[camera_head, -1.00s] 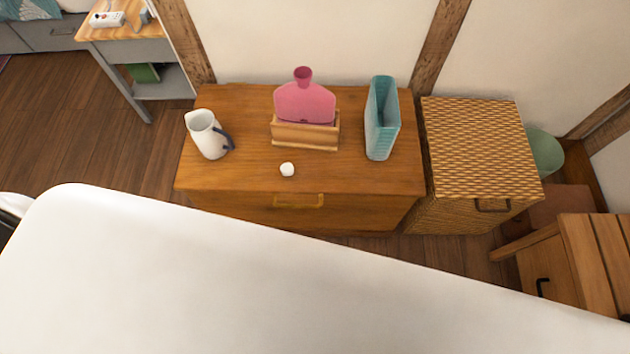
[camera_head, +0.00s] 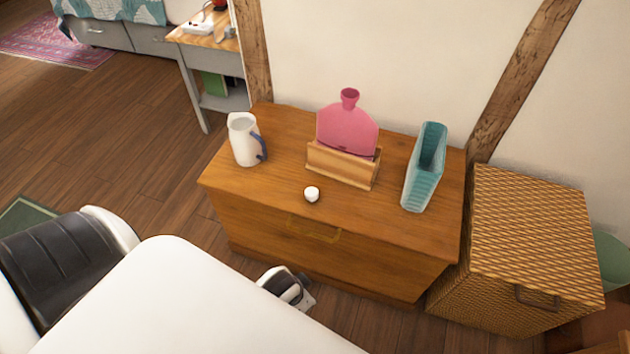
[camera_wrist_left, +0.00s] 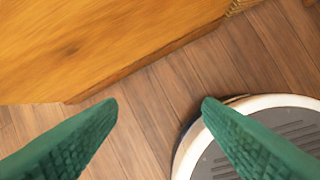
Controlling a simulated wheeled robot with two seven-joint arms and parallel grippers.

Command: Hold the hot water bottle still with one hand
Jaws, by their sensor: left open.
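The pink hot water bottle (camera_head: 347,132) stands upright, neck up, in a small wooden holder (camera_head: 342,168) on top of the wooden chest (camera_head: 280,168). The holder's front wall hides its lower part. A small white round piece (camera_head: 312,194) lies in front of the holder. In the left wrist view my left gripper (camera_wrist_left: 160,103) has its green fingers wide apart, with nothing between them. It is over the floor beside the chest, apart from the bottle. Its fingers cannot be made out in the head view. My right gripper is not in view.
A white jug (camera_head: 243,142) with a blue handle stands left of the bottle. A teal ribbed vase (camera_head: 424,170) stands to the right. A wicker hamper (camera_head: 530,235) adjoins the chest's right side. The chest top's front strip is mostly clear.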

